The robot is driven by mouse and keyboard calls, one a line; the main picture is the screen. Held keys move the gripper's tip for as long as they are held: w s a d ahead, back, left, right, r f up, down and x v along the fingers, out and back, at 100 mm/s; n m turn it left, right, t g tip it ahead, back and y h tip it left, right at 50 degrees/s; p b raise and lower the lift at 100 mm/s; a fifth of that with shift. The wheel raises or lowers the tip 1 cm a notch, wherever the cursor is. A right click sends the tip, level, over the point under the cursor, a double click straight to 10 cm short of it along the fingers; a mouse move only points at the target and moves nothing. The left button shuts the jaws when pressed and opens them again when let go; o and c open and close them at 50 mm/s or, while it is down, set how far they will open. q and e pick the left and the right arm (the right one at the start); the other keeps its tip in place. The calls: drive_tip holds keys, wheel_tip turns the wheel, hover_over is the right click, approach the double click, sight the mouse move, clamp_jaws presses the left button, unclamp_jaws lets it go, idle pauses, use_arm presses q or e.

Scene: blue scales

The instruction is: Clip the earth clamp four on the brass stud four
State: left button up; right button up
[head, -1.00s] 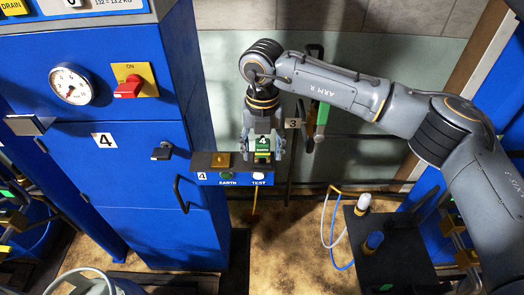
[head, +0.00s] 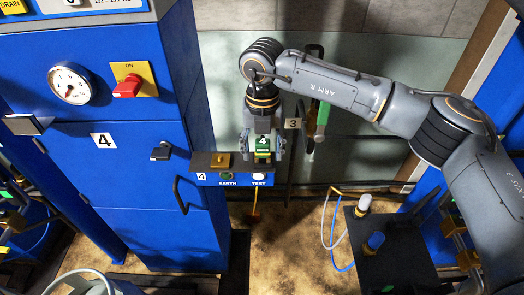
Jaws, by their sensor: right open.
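The clamp's underside is hidden. My left gripper is not in view.
The box front (head: 242,180) carries a "4" label, an EARTH lamp (head: 227,175) and a white TEST button (head: 259,176). A green-handled tool (head: 322,118) hangs behind my right arm. A dark stand (head: 385,250) with wires is lower right.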

sight(263, 141)
drive_tip(key=shift+c, duration=0.2)
clamp_jaws()
drive_tip(key=shift+r, duration=0.15)
drive_tip(key=shift+r+p, duration=1.45)
drive_tip(key=shift+r, duration=1.45)
